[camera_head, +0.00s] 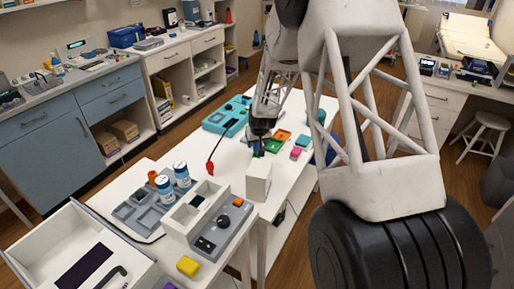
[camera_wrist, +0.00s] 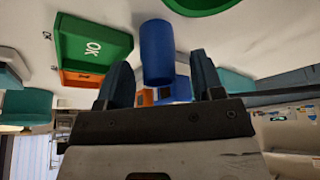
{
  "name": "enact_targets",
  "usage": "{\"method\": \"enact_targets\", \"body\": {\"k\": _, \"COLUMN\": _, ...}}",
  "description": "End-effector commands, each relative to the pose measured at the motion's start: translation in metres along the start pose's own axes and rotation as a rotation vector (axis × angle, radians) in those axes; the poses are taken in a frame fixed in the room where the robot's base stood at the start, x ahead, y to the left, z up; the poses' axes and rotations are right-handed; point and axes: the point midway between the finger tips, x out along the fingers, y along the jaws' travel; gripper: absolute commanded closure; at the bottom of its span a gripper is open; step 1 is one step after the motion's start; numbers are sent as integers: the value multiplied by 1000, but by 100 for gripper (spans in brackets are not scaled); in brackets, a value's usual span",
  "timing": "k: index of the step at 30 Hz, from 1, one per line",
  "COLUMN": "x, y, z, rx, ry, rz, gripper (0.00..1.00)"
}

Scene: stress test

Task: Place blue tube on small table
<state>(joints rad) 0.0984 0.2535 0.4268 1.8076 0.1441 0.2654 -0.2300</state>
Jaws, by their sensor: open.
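A blue tube (camera_wrist: 158,52) shows in the wrist view, just past and between the two fingers. My gripper (camera_wrist: 160,72) is open, with one dark finger on each side of the tube and visible gaps between. The tube cannot be made out clearly there. Which surface is the small table, I cannot tell for certain.
Two white-and-blue bottles (camera_head: 162,188), a grey device (camera_head: 222,228), a yellow block (camera_head: 188,266) and an open drawer (camera_head: 60,240) are at the front. A teal case (camera_head: 222,120) lies behind.

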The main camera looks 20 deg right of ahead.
Motion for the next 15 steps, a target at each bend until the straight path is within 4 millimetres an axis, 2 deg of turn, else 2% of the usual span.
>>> {"method": "enact_targets", "body": {"k": 9, "x": 0, "y": 0, "z": 0, "rx": 0, "ry": 0, "rz": 0, "gripper": 40}}
{"method": "enact_targets", "body": {"k": 15, "x": 0, "y": 0, "z": 0, "rx": 0, "ry": 0, "rz": 0, "gripper": 71}}
